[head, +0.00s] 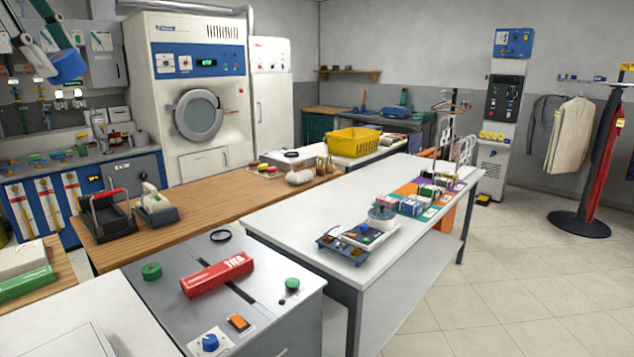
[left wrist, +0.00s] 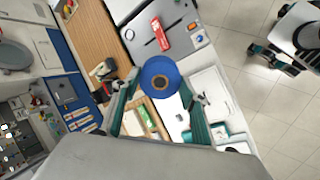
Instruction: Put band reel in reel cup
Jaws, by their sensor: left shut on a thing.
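The blue band reel (head: 68,66) hangs in the air at the upper left of the head view, between the fingers of my left gripper (head: 60,61). In the left wrist view the reel (left wrist: 160,79) shows its round face and dark hub. My left gripper (left wrist: 159,90) is shut on it, one teal finger at each side. A black ring (head: 221,235) on the grey machine top (head: 190,262) may be the reel cup; I cannot tell for sure. The reel is well apart from that top. My right gripper is not in view.
A red box (head: 217,274), green knobs (head: 151,271) and a blue knob (head: 210,342) sit on the machine top. A wooden counter (head: 200,205) and white table (head: 300,212) stand beyond, with a dark iron stand (head: 108,217) and yellow basket (head: 353,141). Tiled floor at right is largely open.

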